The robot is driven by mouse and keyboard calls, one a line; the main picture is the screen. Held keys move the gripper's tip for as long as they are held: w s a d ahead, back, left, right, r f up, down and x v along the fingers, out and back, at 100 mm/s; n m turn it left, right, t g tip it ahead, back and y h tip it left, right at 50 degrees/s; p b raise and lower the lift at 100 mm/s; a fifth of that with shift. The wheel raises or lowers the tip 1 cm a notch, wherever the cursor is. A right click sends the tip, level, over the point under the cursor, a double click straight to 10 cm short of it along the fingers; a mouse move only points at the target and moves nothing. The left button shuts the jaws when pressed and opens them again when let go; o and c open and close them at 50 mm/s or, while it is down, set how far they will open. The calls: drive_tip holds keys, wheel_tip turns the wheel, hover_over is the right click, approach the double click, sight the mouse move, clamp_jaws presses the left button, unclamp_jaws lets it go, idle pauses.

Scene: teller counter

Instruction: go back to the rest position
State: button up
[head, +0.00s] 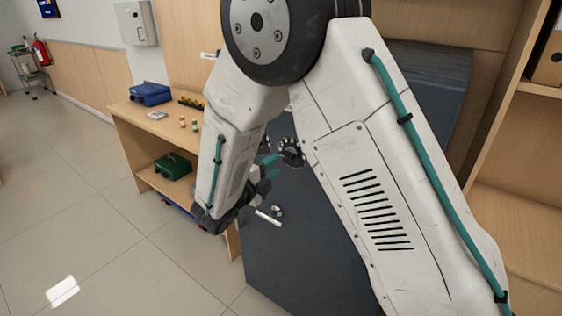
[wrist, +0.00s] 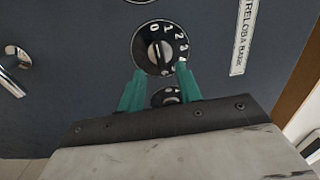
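My gripper (head: 268,166) has teal fingers and is at the front of a dark grey safe (head: 300,255). In the wrist view my gripper (wrist: 161,74) is open, with its two fingers apart and nothing held between them. A black numbered dial (wrist: 158,46) with a silver knob lies just beyond the fingertips, which overlap its lower edge. Whether they touch it I cannot tell. A second dial (wrist: 168,96) shows between the fingers, partly hidden by the gripper body. In the head view my white arm hides much of the safe.
A silver handle (wrist: 14,68) and a white lettered label (wrist: 243,35) are on the safe front. A wooden counter (head: 122,116) with a blue box (head: 150,94) stands to the left, with a green case (head: 173,166) on its shelf. Tiled floor (head: 75,215) is clear at the left.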

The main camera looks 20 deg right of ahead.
drive_tip(key=shift+v, duration=0.9)
drive_tip(key=s+d+r+m+g+y, duration=0.15)
drive_tip(key=s+d+m+g, duration=0.4)
drive_tip(key=s+m, duration=0.55)
drive_tip(key=s+d+m+g+y, duration=0.2)
drive_tip(key=s+d+m+g, duration=0.35)
drive_tip(key=m, duration=0.85)
drive_tip(key=s+r+m+t+y, duration=0.1)
drive_tip(key=s+r+m+y, duration=0.4)
drive_tip(key=s+m, duration=0.3)
drive_tip(key=s+a+r+m+y, duration=0.1)
drive_tip(key=s+r+m+y, duration=0.4)
drive_tip(key=s+m, duration=0.4)
drive_tip(key=shift+a+r+m+t+y, duration=0.2)
drive_tip(key=shift+m+t+y, duration=0.2)
drive_tip(key=shift+m+y, duration=0.25)
